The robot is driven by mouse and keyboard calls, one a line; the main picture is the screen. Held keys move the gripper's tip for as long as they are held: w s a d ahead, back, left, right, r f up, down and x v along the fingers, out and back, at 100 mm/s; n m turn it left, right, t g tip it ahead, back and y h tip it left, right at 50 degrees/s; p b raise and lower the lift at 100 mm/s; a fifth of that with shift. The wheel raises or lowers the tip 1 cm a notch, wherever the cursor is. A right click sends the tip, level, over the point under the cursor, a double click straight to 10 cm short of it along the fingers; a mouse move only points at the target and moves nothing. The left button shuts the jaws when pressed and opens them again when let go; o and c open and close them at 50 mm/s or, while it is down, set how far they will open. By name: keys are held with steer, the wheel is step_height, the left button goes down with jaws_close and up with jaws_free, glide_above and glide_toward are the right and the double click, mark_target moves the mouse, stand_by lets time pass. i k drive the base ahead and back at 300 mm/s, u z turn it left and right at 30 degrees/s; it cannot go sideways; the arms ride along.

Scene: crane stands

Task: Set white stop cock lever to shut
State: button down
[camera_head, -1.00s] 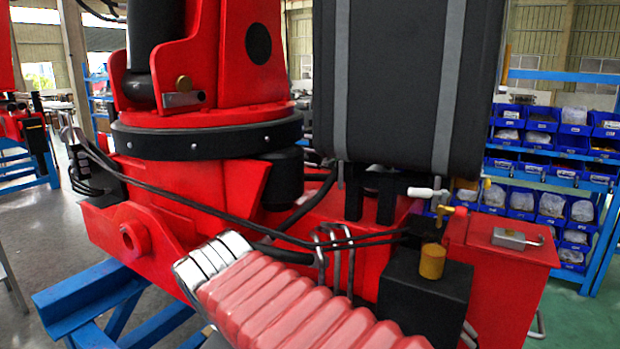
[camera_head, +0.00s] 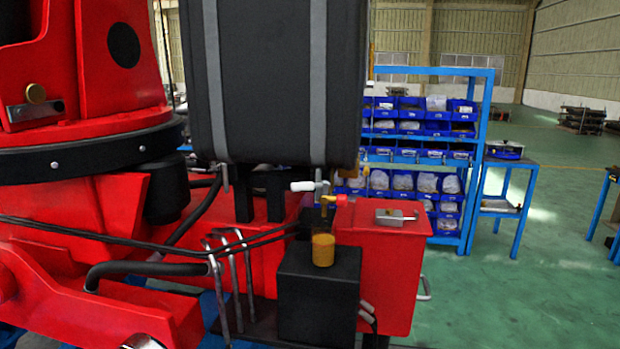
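The white stop cock lever (camera_head: 302,186) is right of centre, just below the lower right corner of the big black tank. It lies about level, with its white handle pointing left from a small metal valve stem. A yellow fitting with a red-tipped handle (camera_head: 334,199) sits just to its right and slightly lower. I cannot tell from the lever's angle whether the valve is open or shut. My gripper is not in view. A small shiny piece at the bottom edge may be part of my arm.
The black tank (camera_head: 275,80) hangs over the lever. A black block (camera_head: 318,295) with a brass cylinder (camera_head: 323,249) stands below it. A red box (camera_head: 385,270) is to the right, bent metal levers (camera_head: 232,275) to the left.

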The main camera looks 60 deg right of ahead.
mark_target(324, 185)
steer(key=u, duration=0.55)
steer(key=k, duration=1.5)
steer(key=z, duration=0.65)
steer(key=i, duration=0.95)
steer(key=z, duration=0.05)
